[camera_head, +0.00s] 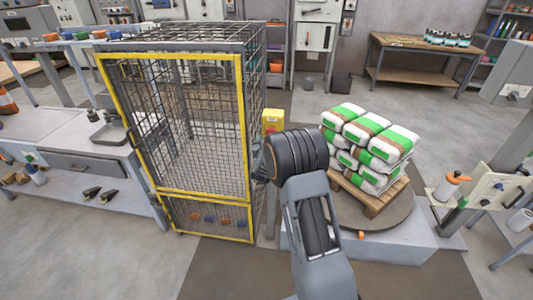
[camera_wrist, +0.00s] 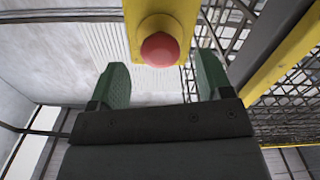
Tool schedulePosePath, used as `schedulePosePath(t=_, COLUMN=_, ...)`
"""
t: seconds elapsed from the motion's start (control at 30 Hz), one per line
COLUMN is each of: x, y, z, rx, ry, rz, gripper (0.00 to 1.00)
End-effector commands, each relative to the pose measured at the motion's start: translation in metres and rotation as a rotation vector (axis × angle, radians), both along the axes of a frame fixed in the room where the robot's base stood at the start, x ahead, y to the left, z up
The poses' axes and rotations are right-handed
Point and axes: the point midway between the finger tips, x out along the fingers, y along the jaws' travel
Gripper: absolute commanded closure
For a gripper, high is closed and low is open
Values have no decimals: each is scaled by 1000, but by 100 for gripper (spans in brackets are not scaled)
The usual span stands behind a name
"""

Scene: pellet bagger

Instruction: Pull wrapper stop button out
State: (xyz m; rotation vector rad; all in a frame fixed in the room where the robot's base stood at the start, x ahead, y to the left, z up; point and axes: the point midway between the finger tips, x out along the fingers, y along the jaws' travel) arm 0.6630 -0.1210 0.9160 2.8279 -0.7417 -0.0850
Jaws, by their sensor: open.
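The wrapper stop button (camera_wrist: 160,49) is a red mushroom head on a yellow box (camera_wrist: 177,15) in the wrist view, at the top middle. My gripper (camera_wrist: 163,80) is open, with its two green fingers apart on either side below the button. The button lies in line with the gap between the fingertips; I cannot tell how far ahead of them it is. Nothing is between the fingers. In the head view, a yellow box (camera_head: 273,121) stands beside the cage just beyond my arm. My gripper is hidden there behind my arm, and so is the button.
A yellow-framed mesh cage (camera_head: 243,140) stands left of my arm. Its mesh and a yellow post (camera_wrist: 285,60) are close on the right in the wrist view. A pallet (camera_head: 372,200) of white and green bags stands on a round turntable (camera_head: 400,212) to the right.

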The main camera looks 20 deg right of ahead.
Motion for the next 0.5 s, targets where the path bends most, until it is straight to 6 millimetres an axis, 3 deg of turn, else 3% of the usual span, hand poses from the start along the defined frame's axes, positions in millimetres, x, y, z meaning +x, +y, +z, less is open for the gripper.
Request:
schedulePosePath(t=0.3, x=-57, y=33, z=-1, rx=-1, ry=1, rz=2, gripper=28)
schedulePosePath(t=0.5, x=-82, y=46, z=0, rx=0, ry=0, rz=1, gripper=28)
